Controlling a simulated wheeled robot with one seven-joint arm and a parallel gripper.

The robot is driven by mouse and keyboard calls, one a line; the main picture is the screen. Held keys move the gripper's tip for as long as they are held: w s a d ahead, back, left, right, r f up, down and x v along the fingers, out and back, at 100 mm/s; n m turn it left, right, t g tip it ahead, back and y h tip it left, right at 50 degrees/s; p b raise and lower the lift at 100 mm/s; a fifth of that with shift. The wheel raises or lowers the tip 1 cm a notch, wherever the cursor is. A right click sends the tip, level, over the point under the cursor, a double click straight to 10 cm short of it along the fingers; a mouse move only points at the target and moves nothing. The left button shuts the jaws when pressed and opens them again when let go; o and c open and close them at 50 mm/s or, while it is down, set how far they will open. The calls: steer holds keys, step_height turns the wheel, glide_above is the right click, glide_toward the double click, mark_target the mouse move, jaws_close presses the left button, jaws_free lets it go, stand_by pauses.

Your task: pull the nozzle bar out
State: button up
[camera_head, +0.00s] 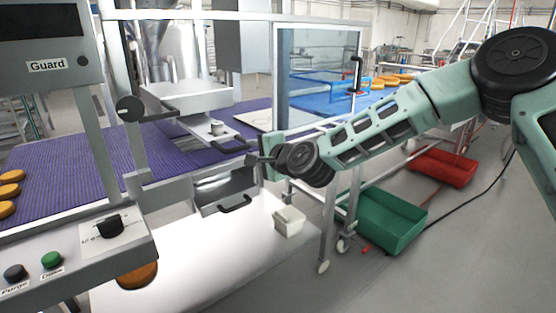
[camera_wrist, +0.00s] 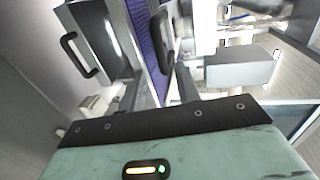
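The nozzle bar (camera_head: 207,129) is a pale metal slide under the white depositor unit, above the purple belt. Its black handle (camera_head: 234,149) sticks out toward my arm. In the wrist view the black handle (camera_wrist: 160,38) stands upright just beyond my fingers. My gripper (camera_head: 255,159) is close to the handle's right end. In the wrist view my gripper (camera_wrist: 160,88) has its two grey fingers apart, with the handle's lower end near the gap. I cannot tell whether they touch it.
Below is a metal tray (camera_head: 218,187) with its own black handle (camera_head: 235,204). A clear guard door (camera_head: 318,65) stands to the right, with a black handle. A small white tub (camera_head: 289,221) sits on the white surface. Green (camera_head: 385,222) and red (camera_head: 442,168) crates stand on the floor.

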steer(key=v, duration=1)
steer(key=shift+s+d+b, duration=0.2)
steer(key=shift+s+b, duration=0.05)
steer(key=shift+b, duration=0.1)
steer(key=shift+r, duration=0.1)
steer(key=s+a+f+n+g+h+p, duration=0.1)
steer(key=s+a+f+n+g+p, duration=0.1)
steer(key=s+n+g, duration=0.4)
steer(key=s+a+f+n+g+p, duration=0.15)
steer(key=s+n, duration=0.25)
steer(key=s, duration=0.4)
steer(key=s+d+r+n+g+h+p, duration=0.1)
steer(key=s+d+n+g+h, duration=0.1)
steer(key=s+d, duration=0.4)
steer(key=s+d+r+n+g+h+p, duration=0.2)
steer(key=s+d+n+h, duration=0.3)
steer(key=s, duration=1)
steer(key=shift+s+d+r+n+g, duration=0.15)
steer(key=shift+s+d+n+g, duration=0.2)
steer(key=shift+d+n+g, duration=0.5)
